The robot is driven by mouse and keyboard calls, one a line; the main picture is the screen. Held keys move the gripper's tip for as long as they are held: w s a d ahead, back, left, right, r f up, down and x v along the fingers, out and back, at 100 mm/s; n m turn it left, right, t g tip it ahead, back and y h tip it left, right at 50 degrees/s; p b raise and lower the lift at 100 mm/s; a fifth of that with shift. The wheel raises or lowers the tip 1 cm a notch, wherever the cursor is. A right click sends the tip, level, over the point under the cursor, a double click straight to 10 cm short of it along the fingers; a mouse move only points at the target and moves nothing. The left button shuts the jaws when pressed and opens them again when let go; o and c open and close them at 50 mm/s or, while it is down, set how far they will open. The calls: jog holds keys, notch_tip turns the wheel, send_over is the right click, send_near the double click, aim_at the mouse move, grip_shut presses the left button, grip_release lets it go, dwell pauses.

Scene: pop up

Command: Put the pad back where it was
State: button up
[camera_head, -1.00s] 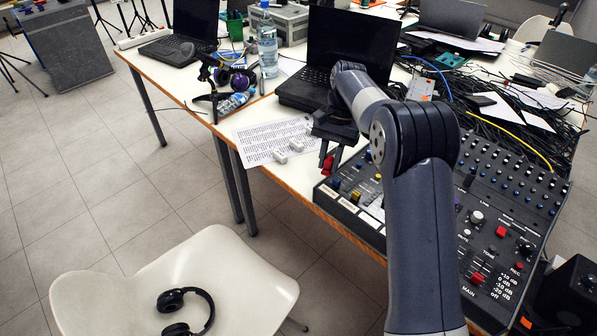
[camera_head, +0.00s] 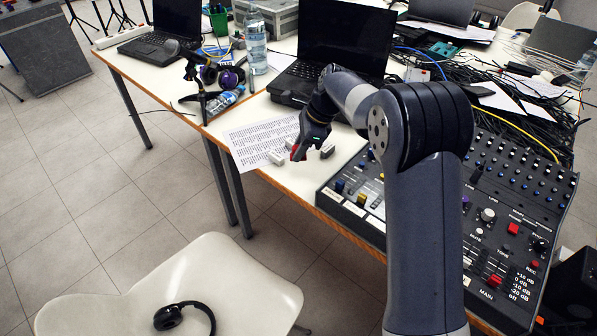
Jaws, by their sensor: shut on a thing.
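My gripper (camera_head: 305,143) is dark and points down over the right edge of a printed sheet (camera_head: 246,139) at the front of the white table. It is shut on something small. A small red piece (camera_head: 295,153) shows at its tips; I cannot tell whether this is the held thing or part of the fingers. Small whitish blocks (camera_head: 276,157) lie on the sheet just left of the gripper. Another pale grey block (camera_head: 327,151) shows just to its right; whether it touches the gripper is unclear. I cannot tell for sure which thing is the pad.
A large mixer (camera_head: 349,197) with knobs and faders fills the table's right front. An open black laptop (camera_head: 342,40) stands behind the gripper. Bottles, headphones (camera_head: 228,76) and cables crowd the rest. A white chair (camera_head: 215,265) with black headphones stands in front.

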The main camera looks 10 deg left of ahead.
aim_at(294, 178)
notch_tip(294, 178, down, 8)
jog(key=shift+r, duration=0.15)
jog(key=shift+b, duration=0.3)
jog(key=o, duration=1)
jog(key=p+v, duration=0.1)
jog(key=v, duration=1.1)
